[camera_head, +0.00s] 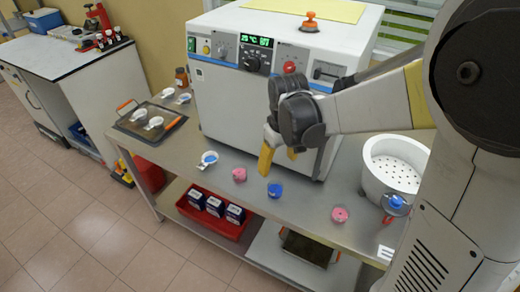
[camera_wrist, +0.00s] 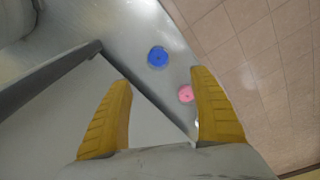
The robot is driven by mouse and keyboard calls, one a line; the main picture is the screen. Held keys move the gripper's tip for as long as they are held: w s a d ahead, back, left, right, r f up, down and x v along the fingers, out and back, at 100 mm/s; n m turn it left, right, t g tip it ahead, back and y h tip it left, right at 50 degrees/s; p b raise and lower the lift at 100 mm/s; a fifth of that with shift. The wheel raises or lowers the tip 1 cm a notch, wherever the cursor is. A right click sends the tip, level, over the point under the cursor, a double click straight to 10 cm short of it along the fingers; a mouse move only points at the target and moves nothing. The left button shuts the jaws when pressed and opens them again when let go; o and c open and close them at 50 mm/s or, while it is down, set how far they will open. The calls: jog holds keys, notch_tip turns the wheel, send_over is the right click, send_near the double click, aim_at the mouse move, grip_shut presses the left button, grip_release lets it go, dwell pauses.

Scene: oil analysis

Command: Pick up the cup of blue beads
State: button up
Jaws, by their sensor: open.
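The cup of blue beads (camera_head: 275,189) stands upright on the steel table near its front edge, between two pink cups. In the wrist view the blue cup (camera_wrist: 158,57) is seen from above, beyond the fingertips. My gripper (camera_head: 279,158) is above the table in front of the white machine, with its yellow fingers apart and nothing between them. In the wrist view the open gripper (camera_wrist: 161,82) frames the space just below the blue cup, and the cup is apart from both fingers.
One pink cup (camera_head: 239,174) is left of the blue cup; another pink cup (camera_head: 340,214) is to its right. A white dish with blue contents (camera_head: 209,158) lies farther left. The white machine (camera_head: 270,80) stands behind, and a perforated white pot (camera_head: 393,165) is at right.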

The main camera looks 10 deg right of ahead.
jog(key=g+b, duration=0.1)
jog(key=b, duration=0.1)
send_over(275, 190)
jog(key=shift+n, duration=0.4)
jog(key=f, duration=1)
jog(key=shift+w+a, duration=0.15)
jog(key=shift+a, duration=0.05)
jog(key=f+b, duration=0.1)
jog(key=f, duration=0.3)
jog(key=f+b, duration=0.1)
jog(key=f, duration=0.1)
jog(key=shift+d+b, duration=0.25)
jog(key=shift+b, duration=0.1)
jog(key=shift+r, duration=0.1)
jog(key=c, duration=1.3)
